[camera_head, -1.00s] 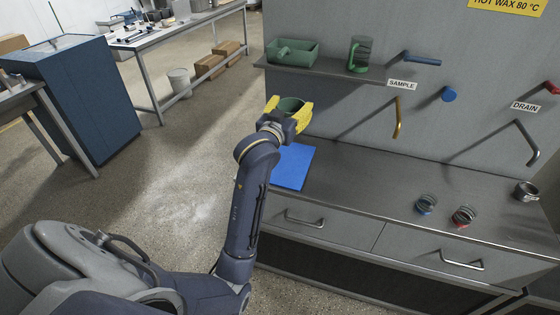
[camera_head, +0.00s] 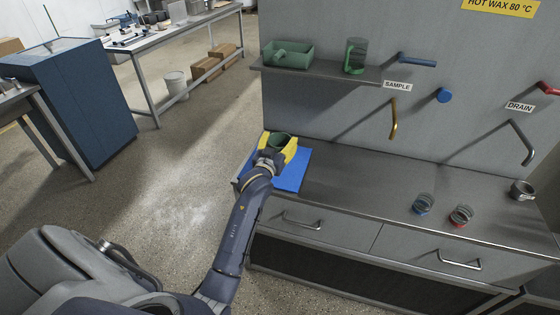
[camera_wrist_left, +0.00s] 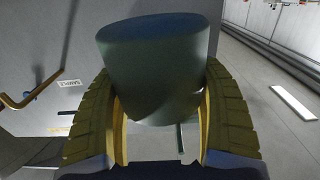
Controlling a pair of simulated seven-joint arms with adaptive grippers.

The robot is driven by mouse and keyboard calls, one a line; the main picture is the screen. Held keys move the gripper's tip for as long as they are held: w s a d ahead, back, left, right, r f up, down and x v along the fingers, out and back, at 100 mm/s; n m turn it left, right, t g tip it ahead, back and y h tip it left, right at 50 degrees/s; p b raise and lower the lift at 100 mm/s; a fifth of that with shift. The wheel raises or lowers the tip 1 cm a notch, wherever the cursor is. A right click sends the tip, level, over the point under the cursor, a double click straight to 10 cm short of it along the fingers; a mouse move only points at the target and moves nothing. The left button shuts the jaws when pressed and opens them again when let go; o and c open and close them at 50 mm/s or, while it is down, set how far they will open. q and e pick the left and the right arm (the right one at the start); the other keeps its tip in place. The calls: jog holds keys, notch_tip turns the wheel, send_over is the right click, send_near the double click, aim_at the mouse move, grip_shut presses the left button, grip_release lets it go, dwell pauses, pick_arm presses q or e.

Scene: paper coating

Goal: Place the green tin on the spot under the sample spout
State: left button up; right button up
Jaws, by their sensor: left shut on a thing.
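The green tin (camera_head: 281,138) is between the yellow fingers of my left gripper (camera_head: 279,146), which is shut on it. In the head view they are over or near the blue mat (camera_head: 291,170) at the counter's left end; I cannot tell whether the tin touches it. In the left wrist view the tin (camera_wrist_left: 153,70) fills the middle between the fingers. The sample spout (camera_head: 393,119) is a brass tube on the wall, right of the gripper, below the SAMPLE label (camera_head: 397,86). The counter under it is bare. My right gripper is not in view.
Right on the counter (camera_head: 360,180) stand two coils, blue-based (camera_head: 422,204) and red-based (camera_head: 461,216), and a metal cup (camera_head: 523,190). The drain spout (camera_head: 522,143) juts above.

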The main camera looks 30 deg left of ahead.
pick_arm(q)
jog(key=shift+f, duration=4.45)
jog(key=shift+f, duration=0.1)
jog(key=o, duration=1.4)
jog(key=shift+c, duration=0.2)
